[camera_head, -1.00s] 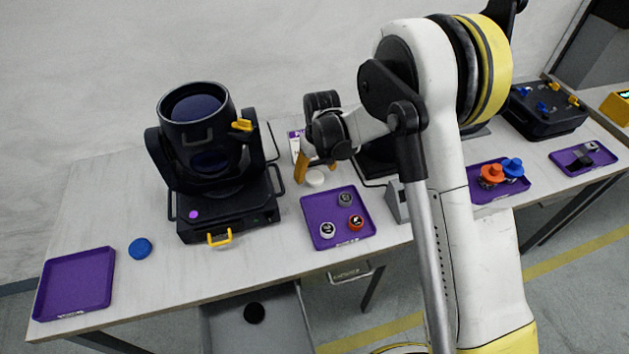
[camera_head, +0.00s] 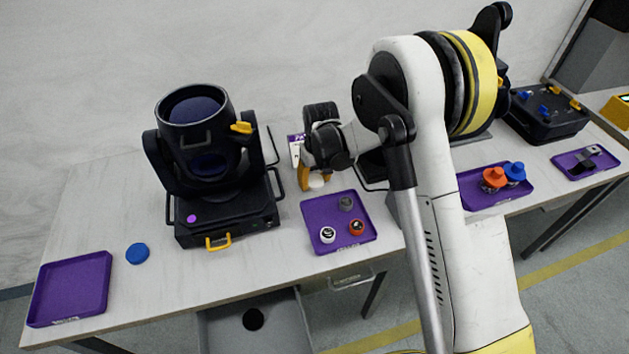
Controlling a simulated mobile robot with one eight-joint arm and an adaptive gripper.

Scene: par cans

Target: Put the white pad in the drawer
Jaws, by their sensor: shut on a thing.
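The white pad (camera_head: 316,181) is a small round disc on the table, behind the middle purple tray. My gripper (camera_head: 314,184) is over it with its yellow-orange fingers pointing down, shut on the pad from its sides. The fingers hide part of the pad, and I cannot tell whether it is lifted. The open grey drawer (camera_head: 277,332) is below the table's front edge, with a black round disc (camera_head: 253,319) inside it.
The middle purple tray (camera_head: 318,210) holds several small round pieces. A large black lamp (camera_head: 205,160) stands left of my gripper. A blue disc (camera_head: 137,253) and an empty purple tray (camera_head: 68,290) are at the left. Another tray (camera_head: 483,197) is at the right.

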